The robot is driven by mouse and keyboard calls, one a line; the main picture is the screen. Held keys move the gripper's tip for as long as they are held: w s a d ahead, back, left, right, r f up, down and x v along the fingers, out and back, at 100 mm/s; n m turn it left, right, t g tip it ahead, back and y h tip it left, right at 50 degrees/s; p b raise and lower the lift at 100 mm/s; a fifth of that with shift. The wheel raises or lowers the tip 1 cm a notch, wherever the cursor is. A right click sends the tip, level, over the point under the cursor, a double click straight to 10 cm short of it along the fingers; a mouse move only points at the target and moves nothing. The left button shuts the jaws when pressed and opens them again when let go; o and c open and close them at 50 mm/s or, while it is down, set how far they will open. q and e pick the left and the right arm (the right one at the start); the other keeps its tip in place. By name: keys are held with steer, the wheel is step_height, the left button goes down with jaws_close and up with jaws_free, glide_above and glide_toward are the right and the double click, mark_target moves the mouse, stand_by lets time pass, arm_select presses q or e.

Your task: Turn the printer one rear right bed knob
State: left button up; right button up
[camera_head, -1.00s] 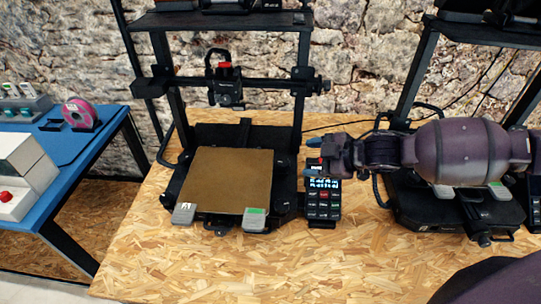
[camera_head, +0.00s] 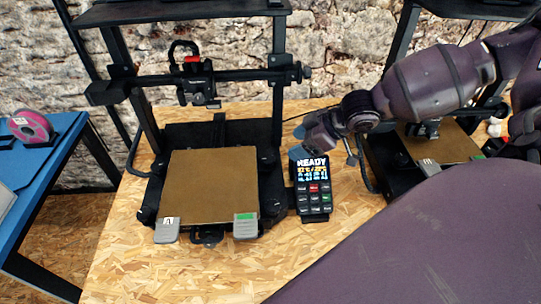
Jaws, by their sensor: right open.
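Printer one (camera_head: 277,95) is the left printer, with a brown bed plate (camera_head: 210,185) on a dark frame. A dark rounded shape (camera_head: 268,156) at the bed's rear right corner may be the rear right bed knob; it is too small and dark to be sure. My right gripper (camera_head: 303,147) is open, to the right of that corner and just above the back of the printer's control screen. It looks apart from the bed. My left gripper is out of view.
The lit control screen with keypad (camera_head: 313,188) stands right of the bed. A second printer (camera_head: 445,148) stands behind my right arm. The wooden tabletop (camera_head: 190,270) in front is clear.

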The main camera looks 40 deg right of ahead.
mark_target(268, 159)
steer(key=b+x, duration=0.1)
steer(key=x, duration=0.8)
steer(key=shift+w+f, duration=0.15)
steer(key=shift+f, duration=0.05)
steer(key=shift+a, duration=0.1)
steer(key=c, duration=0.9)
